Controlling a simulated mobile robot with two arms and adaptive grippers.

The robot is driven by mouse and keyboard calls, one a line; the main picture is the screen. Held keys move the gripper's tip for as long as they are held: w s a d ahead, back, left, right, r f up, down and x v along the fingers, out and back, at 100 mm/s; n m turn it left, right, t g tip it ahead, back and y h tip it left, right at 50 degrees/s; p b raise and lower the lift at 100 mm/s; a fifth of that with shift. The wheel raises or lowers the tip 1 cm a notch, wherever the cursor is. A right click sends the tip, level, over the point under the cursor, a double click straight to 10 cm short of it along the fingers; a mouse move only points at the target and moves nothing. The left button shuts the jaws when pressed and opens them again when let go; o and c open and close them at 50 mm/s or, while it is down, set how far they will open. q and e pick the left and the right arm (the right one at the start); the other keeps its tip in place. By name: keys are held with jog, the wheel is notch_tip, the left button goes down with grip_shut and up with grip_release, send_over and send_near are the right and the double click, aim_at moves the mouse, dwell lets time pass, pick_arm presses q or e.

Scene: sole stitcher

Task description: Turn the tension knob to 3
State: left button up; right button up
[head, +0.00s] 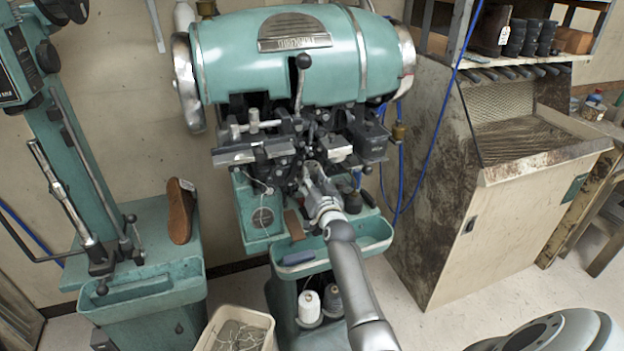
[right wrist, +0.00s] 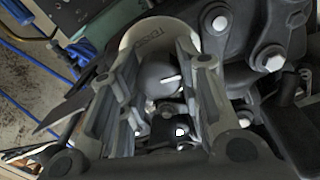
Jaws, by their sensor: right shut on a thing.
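The green sole stitcher (head: 275,60) stands in the middle of the head view, with dark mechanism parts below its rounded body. My right gripper (head: 313,172) reaches into this mechanism from below. In the right wrist view its two fingers stand on either side of a dark grey round tension knob (right wrist: 158,72), and the gripper is shut on it. A short white mark shows on the knob. A pale round dial plate (right wrist: 150,34) with lettering lies behind it; I cannot read a number. In the head view the knob is hidden by the gripper and mechanism. My left gripper is not in view.
A green tray (head: 345,240) is under the mechanism, with thread cones (head: 309,306) below. A brown shoe (head: 181,212) rests on the green stand at left. A worn cabinet (head: 430,190) stands at right. Blue hoses (head: 440,130) hang between it and the stitcher.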

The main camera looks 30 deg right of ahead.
jog(key=m+p, duration=0.1)
jog(key=m, duration=0.2)
jog(key=shift+m, duration=0.3)
jog(key=m, duration=0.3)
jog(key=shift+y, duration=0.4)
jog(key=m+p, duration=0.1)
jog(key=m, duration=0.3)
jog(key=shift+m, duration=0.4)
jog(key=shift+d+m+y, duration=0.1)
jog(key=shift+m+y, duration=0.2)
jog(key=shift+m, duration=1.4)
jog(key=o, duration=1.1)
jog(key=shift+c, duration=0.2)
